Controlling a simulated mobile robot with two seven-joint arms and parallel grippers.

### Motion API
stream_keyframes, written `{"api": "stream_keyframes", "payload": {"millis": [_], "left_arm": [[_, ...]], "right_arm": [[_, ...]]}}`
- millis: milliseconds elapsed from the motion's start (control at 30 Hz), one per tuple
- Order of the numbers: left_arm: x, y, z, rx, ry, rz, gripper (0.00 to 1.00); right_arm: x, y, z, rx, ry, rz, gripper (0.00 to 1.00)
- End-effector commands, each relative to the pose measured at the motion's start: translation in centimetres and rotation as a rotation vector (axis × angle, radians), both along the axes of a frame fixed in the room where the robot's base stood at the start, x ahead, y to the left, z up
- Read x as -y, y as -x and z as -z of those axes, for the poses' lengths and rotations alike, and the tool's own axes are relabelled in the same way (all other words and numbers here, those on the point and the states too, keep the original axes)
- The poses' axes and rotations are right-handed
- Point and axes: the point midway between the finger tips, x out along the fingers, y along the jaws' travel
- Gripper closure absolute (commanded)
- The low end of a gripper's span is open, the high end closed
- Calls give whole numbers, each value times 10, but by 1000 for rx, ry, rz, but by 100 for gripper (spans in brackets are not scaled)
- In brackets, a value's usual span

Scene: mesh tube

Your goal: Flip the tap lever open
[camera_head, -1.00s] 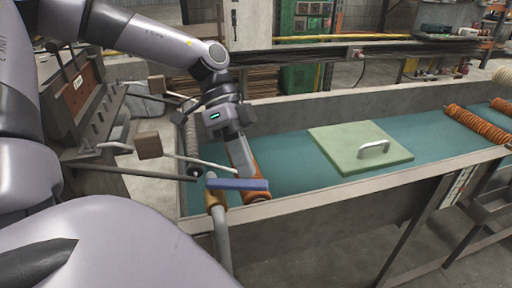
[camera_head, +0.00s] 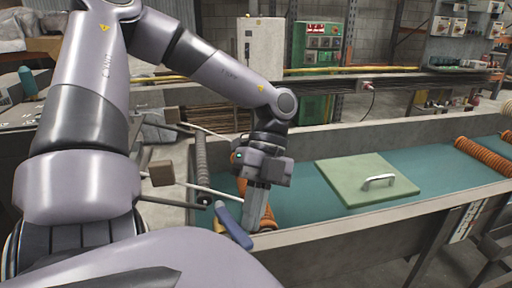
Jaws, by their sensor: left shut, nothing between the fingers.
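The blue tap lever (camera_head: 233,228) shows left of centre near the trough's front wall. It slants from upper left down to lower right, and its lower end reaches over the front rim. Most of the tap's body is hidden behind my own body in the foreground. My left gripper (camera_head: 256,222) points down just right of the lever, with its fingers shut and empty. Its fingertips are close to the lever; I cannot tell whether they touch it. My right gripper is not in view.
A long trough with a teal floor (camera_head: 299,204) runs to the right. A green board with a metal handle (camera_head: 367,180) lies in it. Orange coils (camera_head: 484,158) sit at its right. Metal rods and a wooden block (camera_head: 161,173) stand left of my gripper.

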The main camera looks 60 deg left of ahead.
Motion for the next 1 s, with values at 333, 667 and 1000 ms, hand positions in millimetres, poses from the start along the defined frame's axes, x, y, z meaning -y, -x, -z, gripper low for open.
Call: {"api": "stream_keyframes", "payload": {"millis": [333,667,1000], "left_arm": [[2,12,1,0,0,145,100],[2,14,0,0,0,176,100],[2,14,0,-1,1,175,100]], "right_arm": [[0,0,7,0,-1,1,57],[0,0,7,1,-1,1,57],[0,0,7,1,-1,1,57]]}}
